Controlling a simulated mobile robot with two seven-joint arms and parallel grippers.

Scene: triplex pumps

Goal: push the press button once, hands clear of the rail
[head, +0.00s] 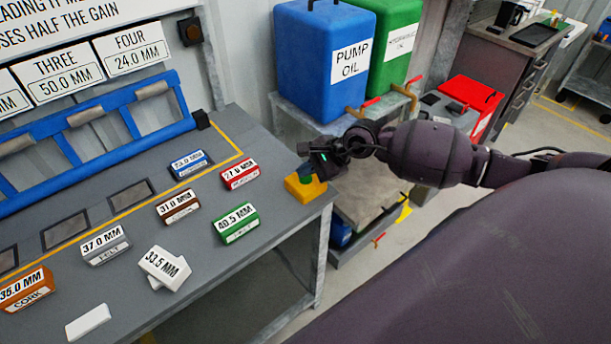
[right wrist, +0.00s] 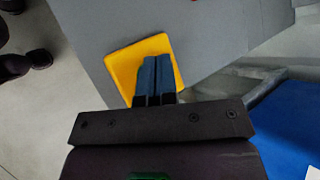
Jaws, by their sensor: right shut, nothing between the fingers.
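My right gripper (head: 304,172) points down over the cap, shut and empty. Its tips are at or just above the cap; I cannot tell if they touch. In the right wrist view, the blue fingers (right wrist: 157,72) lie together over the yellow base (right wrist: 130,68) and hide the cap. The blue rail (head: 100,128) runs along the back of the bench, left of and apart from my right gripper. My left gripper is not in view.
Labelled blocks stand on the bench, the nearest being the red 27.0 MM (head: 239,174) and green 40.5 MM (head: 236,224) ones. A blue pump oil tank (head: 318,60) and a green tank (head: 402,30) with taps stand behind my right arm.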

